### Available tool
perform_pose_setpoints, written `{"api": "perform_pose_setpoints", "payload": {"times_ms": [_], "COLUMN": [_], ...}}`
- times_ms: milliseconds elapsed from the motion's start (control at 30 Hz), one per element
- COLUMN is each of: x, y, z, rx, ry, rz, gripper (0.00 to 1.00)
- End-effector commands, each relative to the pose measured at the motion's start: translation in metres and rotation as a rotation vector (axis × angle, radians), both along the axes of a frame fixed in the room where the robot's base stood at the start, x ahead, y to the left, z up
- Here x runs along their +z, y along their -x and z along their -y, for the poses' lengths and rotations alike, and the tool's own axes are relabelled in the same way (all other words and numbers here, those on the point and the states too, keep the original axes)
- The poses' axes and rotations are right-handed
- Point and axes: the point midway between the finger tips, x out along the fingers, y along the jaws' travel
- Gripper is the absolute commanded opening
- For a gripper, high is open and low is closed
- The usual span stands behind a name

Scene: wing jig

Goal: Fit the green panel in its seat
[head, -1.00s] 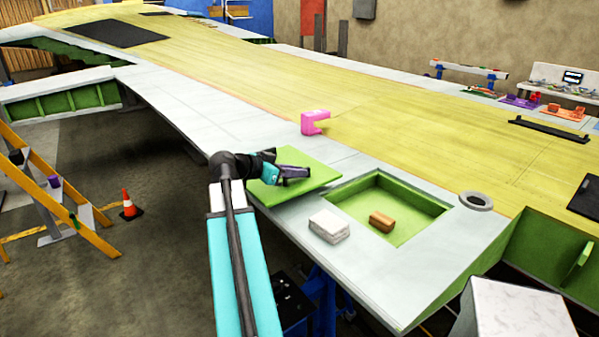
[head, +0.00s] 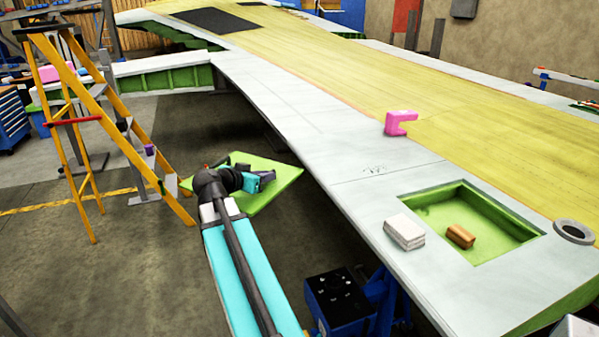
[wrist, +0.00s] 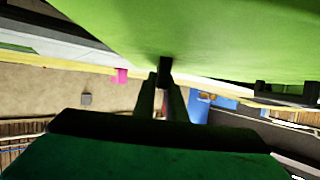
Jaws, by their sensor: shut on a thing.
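The green panel (head: 280,190) is a thin flat plate. My gripper (head: 265,178) is shut on it and holds it in the air, left of the wing's edge in the head view, with the floor showing behind it. In the wrist view the panel (wrist: 200,35) fills the top, and my gripper (wrist: 164,72) meets its edge. The seat (head: 500,222) is a square green-walled recess in the wing skin, right of the panel and apart from it. A brown block (head: 460,236) lies inside the seat.
A white block (head: 404,231) lies beside the seat's left rim. A grey ring (head: 574,231) lies to its right. A pink clamp (head: 400,122) sits farther along the wing. A yellow stepladder (head: 95,120) stands left of the panel. A blue stand (head: 340,300) is under the wing's edge.

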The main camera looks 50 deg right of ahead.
Motion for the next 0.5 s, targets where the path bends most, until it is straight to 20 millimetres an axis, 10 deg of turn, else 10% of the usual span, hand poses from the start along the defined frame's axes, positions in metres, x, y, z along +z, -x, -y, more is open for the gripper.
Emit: {"api": "perform_pose_setpoints", "payload": {"times_ms": [500], "x": [-0.020], "y": [-0.129], "z": [-0.148], "rx": [0.544], "ry": [-0.001], "rz": [0.004], "gripper": [0.00]}}
